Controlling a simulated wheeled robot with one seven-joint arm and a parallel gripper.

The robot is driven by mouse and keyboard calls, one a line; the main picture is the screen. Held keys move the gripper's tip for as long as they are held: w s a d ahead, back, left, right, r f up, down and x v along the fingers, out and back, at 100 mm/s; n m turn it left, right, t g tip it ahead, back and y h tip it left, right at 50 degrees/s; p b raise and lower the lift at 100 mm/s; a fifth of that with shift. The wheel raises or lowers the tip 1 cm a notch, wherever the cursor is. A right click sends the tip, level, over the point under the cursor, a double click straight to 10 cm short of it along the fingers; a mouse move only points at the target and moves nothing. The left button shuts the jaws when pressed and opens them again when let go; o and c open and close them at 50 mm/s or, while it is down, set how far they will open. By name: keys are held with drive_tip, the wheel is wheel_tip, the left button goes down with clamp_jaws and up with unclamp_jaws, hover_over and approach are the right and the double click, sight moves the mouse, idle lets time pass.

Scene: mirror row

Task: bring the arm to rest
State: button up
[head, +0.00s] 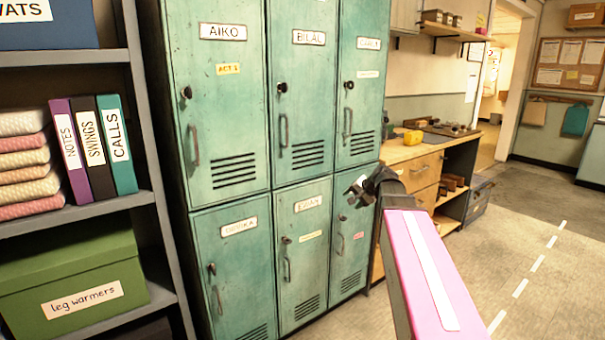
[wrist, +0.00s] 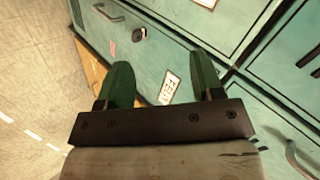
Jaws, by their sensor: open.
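My arm reaches forward from the lower right of the head view, with a pink link with a white stripe nearest the camera. My gripper (head: 360,191) is at its far end, in front of the lower lockers. In the wrist view my gripper (wrist: 165,85) shows two green fingers set well apart, with nothing between them. Past the fingers is the teal face of the lockers (wrist: 240,25), with a white name plate (wrist: 168,88) and a round dark knob. I cannot tell the exact gap between the fingertips and the locker doors.
Teal lockers (head: 230,130) stand in two rows, doors shut. A grey shelf (head: 75,213) at left holds folded cloths, binders and a green box (head: 75,280). A wooden workbench (head: 415,150) stands beyond the lockers. The floor (head: 530,240) at right is clear, with a dashed white line.

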drive_tip(key=s+f+n+g+h, duration=0.5)
drive_tip(key=s+f+n+g, duration=0.1)
drive_tip(key=s+f, duration=1.6)
wheel_tip(320, 180, down, 5)
drive_tip(key=shift+s+a+r+g+h, duration=0.2)
drive_tip(key=shift+g+h, duration=0.2)
drive_tip(key=shift+g, duration=0.2)
